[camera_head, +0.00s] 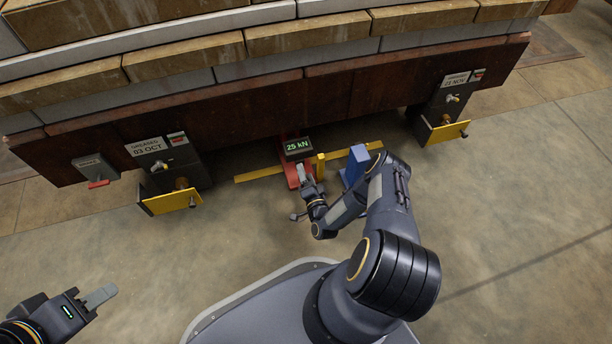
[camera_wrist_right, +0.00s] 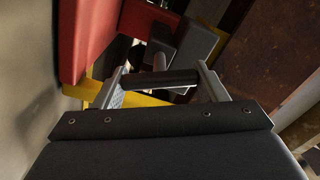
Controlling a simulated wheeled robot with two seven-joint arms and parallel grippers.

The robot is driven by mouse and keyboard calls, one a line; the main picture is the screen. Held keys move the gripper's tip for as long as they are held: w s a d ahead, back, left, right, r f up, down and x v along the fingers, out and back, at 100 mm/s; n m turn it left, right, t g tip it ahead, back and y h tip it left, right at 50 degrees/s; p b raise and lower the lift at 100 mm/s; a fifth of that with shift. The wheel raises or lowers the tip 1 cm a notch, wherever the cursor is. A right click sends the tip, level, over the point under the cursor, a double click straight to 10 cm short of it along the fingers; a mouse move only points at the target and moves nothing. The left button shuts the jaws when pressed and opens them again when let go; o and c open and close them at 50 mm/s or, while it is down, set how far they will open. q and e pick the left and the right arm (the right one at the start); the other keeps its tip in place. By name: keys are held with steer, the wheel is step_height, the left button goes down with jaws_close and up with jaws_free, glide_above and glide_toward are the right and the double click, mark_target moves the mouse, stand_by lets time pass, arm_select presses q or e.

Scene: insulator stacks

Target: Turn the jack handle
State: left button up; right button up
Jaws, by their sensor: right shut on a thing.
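The red jack (camera_head: 291,174) stands on the floor under the edge of the rusty beam, below a display reading 25 kN (camera_head: 298,146). My right gripper (camera_head: 303,176) is at the front of the jack. In the right wrist view its two fingers (camera_wrist_right: 161,83) are on either side of a dark bar, the jack handle (camera_wrist_right: 163,78), and hold it. The jack's red body (camera_wrist_right: 88,38) is at the upper left there. In the head view the handle is mostly hidden by my gripper. My left gripper (camera_head: 101,297) is low at the left, away from everything, its fingers seen edge-on.
The floor in front is clear.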

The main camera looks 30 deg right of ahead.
stand_by(0.3)
steer(key=o, duration=1)
steer(key=shift+s, duration=0.1)
steer(key=p+v, duration=0.2)
steer(key=v, duration=0.5)
steer(key=shift+s+p, duration=0.35)
steer(key=shift+p, duration=0.05)
